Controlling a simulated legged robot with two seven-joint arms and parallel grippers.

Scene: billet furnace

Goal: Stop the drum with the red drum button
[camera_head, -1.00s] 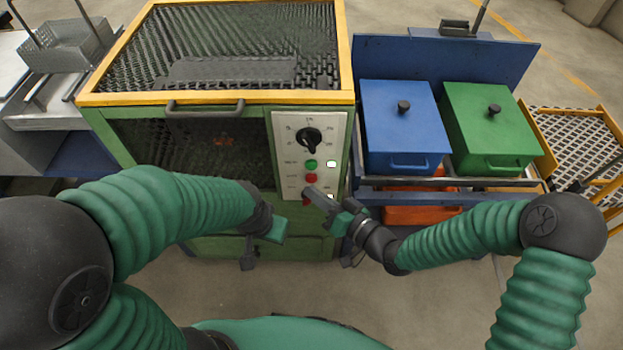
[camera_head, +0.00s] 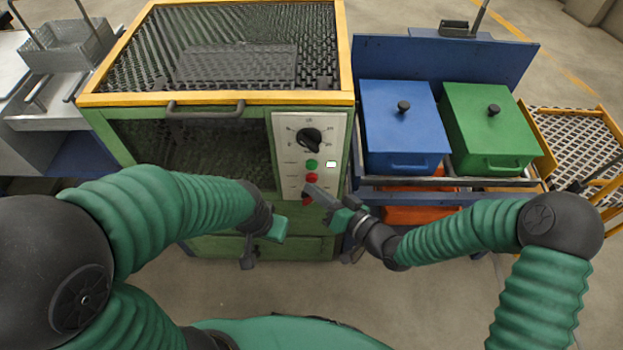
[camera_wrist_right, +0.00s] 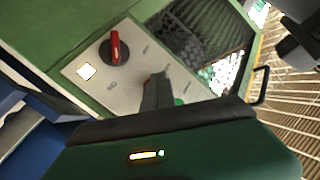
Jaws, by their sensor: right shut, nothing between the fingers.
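The control panel (camera_head: 283,128) on the green machine carries a black knob (camera_head: 310,138), a green button (camera_head: 312,163) and a red button (camera_head: 311,180).
One square lamp (camera_head: 331,164) is lit beside the green button. The machine has a mesh top (camera_head: 230,30) and a front handle (camera_head: 205,110). A blue box (camera_head: 400,120) and a green box (camera_head: 490,115) stand on the right. Floor in front is clear.

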